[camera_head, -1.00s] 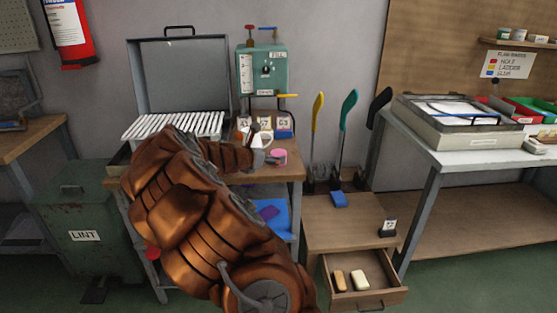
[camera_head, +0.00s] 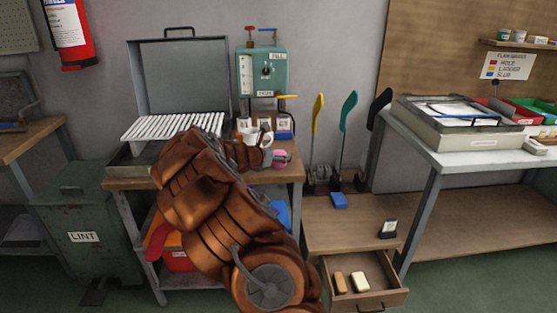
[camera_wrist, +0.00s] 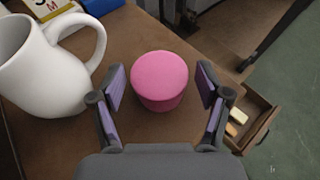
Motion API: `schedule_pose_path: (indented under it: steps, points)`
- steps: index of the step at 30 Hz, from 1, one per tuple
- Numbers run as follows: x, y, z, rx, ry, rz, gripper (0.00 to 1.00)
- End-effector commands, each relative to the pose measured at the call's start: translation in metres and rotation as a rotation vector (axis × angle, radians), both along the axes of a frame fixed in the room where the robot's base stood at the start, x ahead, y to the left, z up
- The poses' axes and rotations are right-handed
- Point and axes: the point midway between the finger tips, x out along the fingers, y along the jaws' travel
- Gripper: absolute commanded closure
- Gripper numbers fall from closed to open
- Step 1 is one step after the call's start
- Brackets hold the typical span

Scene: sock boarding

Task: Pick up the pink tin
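The pink tin (camera_wrist: 160,82) is a short round tin standing upright on the brown tabletop. In the wrist view it sits between the two fingers of my gripper (camera_wrist: 163,100), with a visible gap on each side. My gripper is open, with purple pads facing the tin. In the head view the pink tin (camera_head: 281,157) shows at the right end of the table, and my gripper (camera_head: 272,152) is beside it, partly hidden by my arm.
A white mug (camera_wrist: 45,65) stands close left of my gripper in the wrist view. Number cards (camera_head: 284,124) stand behind, under a green control box (camera_head: 263,75). The table's right edge is near the tin. An open drawer (camera_head: 365,280) is below right.

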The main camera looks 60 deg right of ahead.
Motion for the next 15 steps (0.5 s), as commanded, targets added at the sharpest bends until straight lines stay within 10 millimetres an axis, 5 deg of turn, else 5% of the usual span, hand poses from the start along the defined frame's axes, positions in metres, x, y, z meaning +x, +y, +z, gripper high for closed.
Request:
schedule_pose_path:
  steps: [15]
  points:
    - [0.0003,0.0002,0.0002,0.000,0.000,0.001,0.78]
